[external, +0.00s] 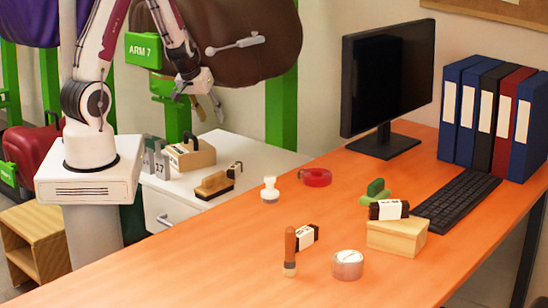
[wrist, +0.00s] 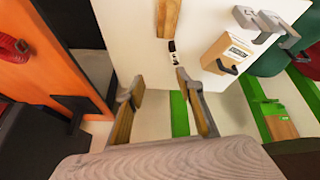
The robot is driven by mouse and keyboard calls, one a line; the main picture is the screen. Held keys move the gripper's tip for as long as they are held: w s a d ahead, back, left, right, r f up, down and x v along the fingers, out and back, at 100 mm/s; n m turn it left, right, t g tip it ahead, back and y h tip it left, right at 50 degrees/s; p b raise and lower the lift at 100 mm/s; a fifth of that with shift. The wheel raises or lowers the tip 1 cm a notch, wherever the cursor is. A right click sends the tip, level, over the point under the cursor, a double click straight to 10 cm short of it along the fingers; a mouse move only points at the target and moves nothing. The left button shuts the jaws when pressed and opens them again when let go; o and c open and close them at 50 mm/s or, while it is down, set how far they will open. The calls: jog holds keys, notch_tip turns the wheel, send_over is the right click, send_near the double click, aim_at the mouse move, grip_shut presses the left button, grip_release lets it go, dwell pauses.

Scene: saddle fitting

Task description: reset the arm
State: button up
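My arm rises from a white base, and my gripper (external: 210,116) hangs in the air at the upper left of the external view, beyond the white cabinet. Its two fingers are apart, with nothing visible between them. In the wrist view the fingers of my gripper (wrist: 159,78) are also spread, with the white cabinet top (wrist: 140,45) beyond the tips. The gripper appears clear of all objects.
The cabinet top holds a wooden box (external: 191,154), a brush (external: 214,185) and grey number plates (external: 155,158). The orange desk (external: 210,260) bears a monitor (external: 388,80), keyboard (external: 456,200), tape roll (external: 347,265) and small box (external: 397,237). A brown saddle (external: 235,40) hangs behind my gripper.

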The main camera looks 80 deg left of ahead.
jog(key=d+r+m+t+h, duration=0.1)
jog(key=d+r+m, duration=0.1)
jog(key=d+r, duration=0.5)
jog(key=d+r+m+t+h, duration=0.15)
jog(key=d+r, duration=0.25)
jog(key=d, duration=0.7)
jog(key=s+d+r+m+h, duration=0.1)
jog(key=s+d+r+m, duration=0.3)
jog(key=d, duration=0.4)
jog(key=s+d+r+m+h, duration=0.1)
jog(key=s+d+r+m, duration=0.4)
jog(key=s+d+r, duration=0.1)
jog(key=shift+d+r+g, duration=0.35)
jog(key=shift+d+r, duration=0.3)
jog(key=shift+d, duration=0.35)
